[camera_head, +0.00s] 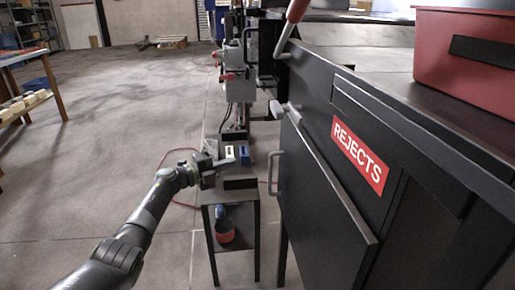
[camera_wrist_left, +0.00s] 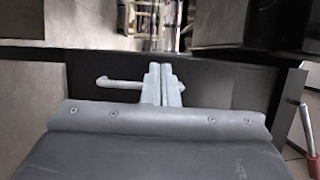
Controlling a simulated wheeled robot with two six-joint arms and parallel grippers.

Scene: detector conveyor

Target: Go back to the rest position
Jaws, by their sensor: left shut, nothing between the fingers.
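My left arm comes in from the lower left in the head view. Its gripper (camera_head: 224,161) hangs in front of the small black stand, left of the rejects cabinet, and is apart from the cabinet handle. In the left wrist view the two grey fingers (camera_wrist_left: 163,76) lie together with nothing between them. A grey bar handle (camera_wrist_left: 118,83) on a dark panel shows behind them. My right gripper is in neither view.
The black cabinet with the red REJECTS sign (camera_head: 359,155) fills the right side, with a door handle (camera_head: 274,173) and a red-gripped lever (camera_head: 297,12). A red box (camera_head: 465,70) sits on top. The small stand (camera_head: 240,184) is close to my gripper. Open floor (camera_head: 110,130) lies left.

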